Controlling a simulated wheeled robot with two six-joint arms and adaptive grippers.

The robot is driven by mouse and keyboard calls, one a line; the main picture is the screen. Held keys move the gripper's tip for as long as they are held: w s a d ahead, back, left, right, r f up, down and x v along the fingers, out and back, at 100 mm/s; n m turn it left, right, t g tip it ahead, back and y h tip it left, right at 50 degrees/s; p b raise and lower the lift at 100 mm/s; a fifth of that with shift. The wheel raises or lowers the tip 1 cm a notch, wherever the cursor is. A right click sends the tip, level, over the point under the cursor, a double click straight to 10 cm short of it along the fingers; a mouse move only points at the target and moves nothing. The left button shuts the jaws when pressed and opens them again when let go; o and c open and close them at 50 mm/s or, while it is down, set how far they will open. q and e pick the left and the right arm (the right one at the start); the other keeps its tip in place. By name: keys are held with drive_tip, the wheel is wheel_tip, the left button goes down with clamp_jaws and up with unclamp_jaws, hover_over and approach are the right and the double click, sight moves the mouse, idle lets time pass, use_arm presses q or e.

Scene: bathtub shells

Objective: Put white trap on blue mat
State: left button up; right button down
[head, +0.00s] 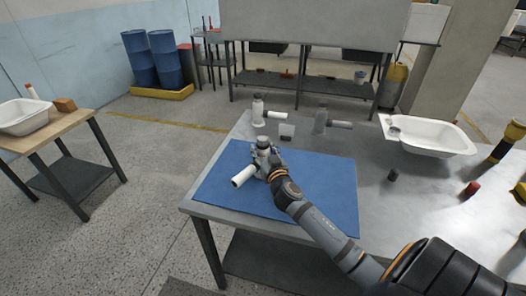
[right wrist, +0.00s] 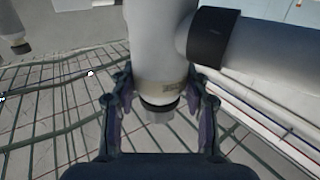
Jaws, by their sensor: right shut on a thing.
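A white trap with a side pipe (head: 243,177) is between the fingers of my right gripper (head: 265,165), over the left part of the blue mat (head: 325,185). The right gripper is shut on the trap's body. In the right wrist view, the white trap (right wrist: 160,45) fills the upper middle, with a dark band where its side pipe joins on the right. The fingers (right wrist: 160,112) clasp the body from both sides near its dark lower end. I cannot tell whether the trap touches the mat. My left gripper is out of view.
A white tub shell (head: 435,138) lies at the table's right. A black cap (head: 392,174) and a red cap (head: 472,188) stand nearer. The mat's right part is clear.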

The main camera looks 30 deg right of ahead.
drive_tip(key=shift+f, duration=0.2)
drive_tip(key=c, duration=1.1)
unclamp_jaws()
drive_tip(key=o, duration=0.4)
drive_tip(key=shift+o, duration=0.2)
drive_tip(key=shift+r, duration=0.2)
drive_tip(key=v, duration=0.1)
drive_tip(key=b+v, duration=0.1)
drive_tip(key=v, duration=0.2)
drive_tip(key=shift+s+a+f, duration=0.15)
drive_tip(key=shift+s+f, duration=0.15)
drive_tip(key=shift+s, duration=0.1)
drive_tip(key=v, duration=0.7)
drive_tip(key=shift+r+b, duration=0.3)
drive_tip(key=shift+b, duration=0.05)
